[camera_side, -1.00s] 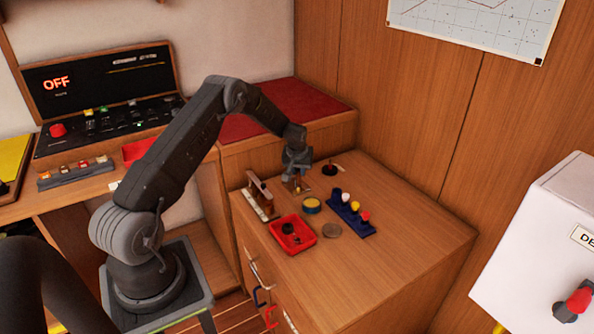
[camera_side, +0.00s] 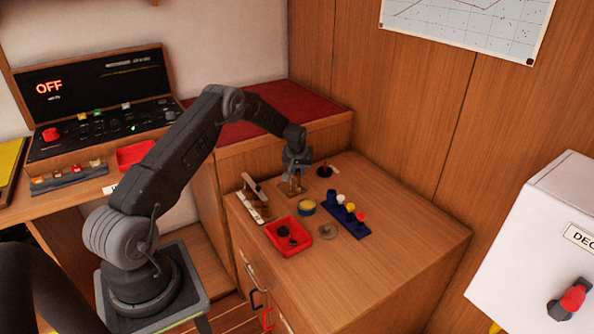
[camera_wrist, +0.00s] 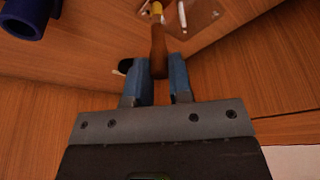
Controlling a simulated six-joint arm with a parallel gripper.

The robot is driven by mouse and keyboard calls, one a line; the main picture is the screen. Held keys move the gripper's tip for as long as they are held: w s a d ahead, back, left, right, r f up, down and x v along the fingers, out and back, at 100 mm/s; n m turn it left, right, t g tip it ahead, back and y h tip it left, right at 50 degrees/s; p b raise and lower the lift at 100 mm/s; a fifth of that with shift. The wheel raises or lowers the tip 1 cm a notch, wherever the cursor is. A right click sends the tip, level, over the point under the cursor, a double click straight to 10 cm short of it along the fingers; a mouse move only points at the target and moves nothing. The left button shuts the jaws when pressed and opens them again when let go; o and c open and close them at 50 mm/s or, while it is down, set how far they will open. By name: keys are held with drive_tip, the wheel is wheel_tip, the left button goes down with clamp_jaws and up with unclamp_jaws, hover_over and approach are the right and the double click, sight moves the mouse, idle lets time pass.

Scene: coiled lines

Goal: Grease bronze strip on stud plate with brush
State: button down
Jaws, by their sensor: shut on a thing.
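My gripper (camera_wrist: 154,92) is shut on the brown handle of the brush (camera_wrist: 158,48), between its two blue fingers. The handle points away from the gripper, with a pale and yellow end at the top of the wrist view. A pale plate (camera_wrist: 198,16) with small marks lies beside that end; I cannot tell whether they touch. In the side view my gripper (camera_side: 295,172) points down over a small brown-bronze plate (camera_side: 290,189) on the cabinet top. The brush tip and the bronze strip are too small to make out there.
A yellow-topped tin (camera_side: 307,207), a blue rack (camera_side: 350,220) with coloured pegs, and a red tray (camera_side: 288,236) with dark pieces stand in front. A black round piece (camera_side: 325,170) is to the right. A pale-based holder (camera_side: 254,203) is to the left. The cabinet's right side is clear.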

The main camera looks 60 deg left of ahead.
drive_tip(key=shift+s, duration=0.15)
drive_tip(key=shift+s, duration=0.6)
drive_tip(key=shift+s+f, duration=0.1)
drive_tip(key=shift+s, duration=0.1)
drive_tip(key=shift+s, duration=0.55)
drive_tip(key=shift+s, duration=0.55)
drive_tip(key=shift+w, duration=0.1)
drive_tip(key=shift+w, duration=0.65)
drive_tip(key=shift+w, duration=0.1)
